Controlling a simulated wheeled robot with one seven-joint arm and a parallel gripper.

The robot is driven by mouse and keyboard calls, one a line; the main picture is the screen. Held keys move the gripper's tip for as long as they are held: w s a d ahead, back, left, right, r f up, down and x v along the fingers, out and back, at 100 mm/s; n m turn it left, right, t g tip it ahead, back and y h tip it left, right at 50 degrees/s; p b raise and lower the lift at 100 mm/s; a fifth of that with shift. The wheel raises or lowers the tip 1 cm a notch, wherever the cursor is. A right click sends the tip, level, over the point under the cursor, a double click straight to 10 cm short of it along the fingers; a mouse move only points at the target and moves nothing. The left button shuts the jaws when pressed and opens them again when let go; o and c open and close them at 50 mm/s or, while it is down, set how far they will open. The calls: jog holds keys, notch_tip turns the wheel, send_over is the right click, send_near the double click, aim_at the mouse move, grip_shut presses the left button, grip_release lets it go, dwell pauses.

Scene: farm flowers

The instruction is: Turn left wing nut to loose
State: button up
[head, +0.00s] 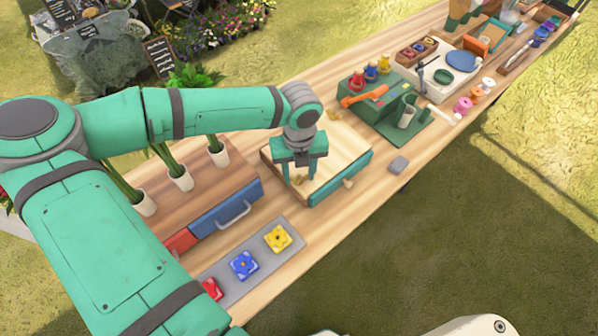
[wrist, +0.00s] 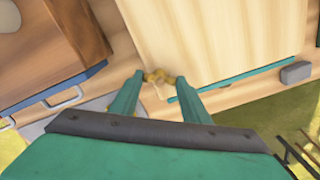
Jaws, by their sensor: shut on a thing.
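My gripper (head: 298,178) points down at the left front corner of a flower press with a pale wooden top board (head: 335,150) and a teal edge. In the wrist view my gripper (wrist: 160,78) is shut on the brass left wing nut (wrist: 160,74), with one finger on each side of it. The fingers partly hide this wing nut (head: 299,180) in the head view. A second brass wing nut (head: 333,115) shows at the far corner of the board. The screw thread is too small to make out.
A blue drawer with a handle (head: 233,212) and a grey tray (head: 262,262) with red, blue and yellow flower pieces are close by on the left. White vases (head: 180,179) stand behind. A grey block (head: 398,165) lies right of the press.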

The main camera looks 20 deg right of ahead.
aim_at(299, 177)
jog(key=n, duration=0.5)
jog(key=shift+n, duration=0.4)
dwell(0.3)
jog(key=o, duration=1)
jog(key=shift+o, duration=0.2)
notch_tip(299, 177, up, 11)
jog(key=shift+f, duration=0.15)
